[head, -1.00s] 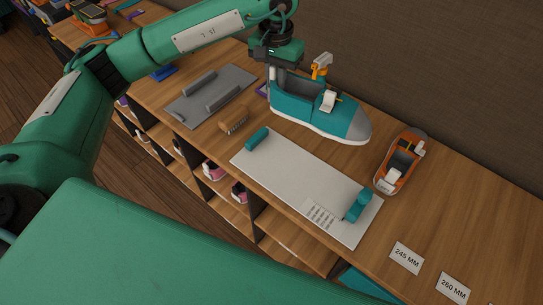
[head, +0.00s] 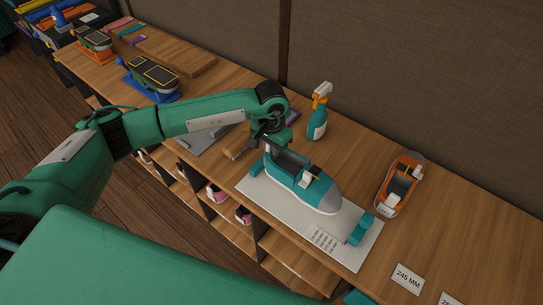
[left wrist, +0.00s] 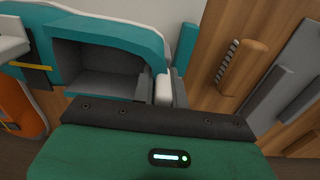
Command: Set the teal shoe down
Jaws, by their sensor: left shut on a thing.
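The teal shoe (head: 318,193), with a grey toe and white sole, is over the pale measuring board (head: 345,258), its toe pointing lower right. I cannot tell whether the sole touches the board. My left gripper (head: 268,146) is shut on the heel end of the shoe. In the left wrist view the grey jaws (left wrist: 170,88) grip the heel rim beside the shoe's opening (left wrist: 100,65). A teal stop (head: 361,228) stands at the board's right end, just beyond the toe. Another teal piece (head: 256,168) shows by the heel. My right gripper is not in view.
An orange shoe (head: 388,207) lies to the right. A teal spray bottle (head: 317,128) stands behind. A brush (left wrist: 242,65) and a grey tray (head: 195,141) lie left of the board. A size card (head: 407,278) is at front right. The counter's right side is mostly free.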

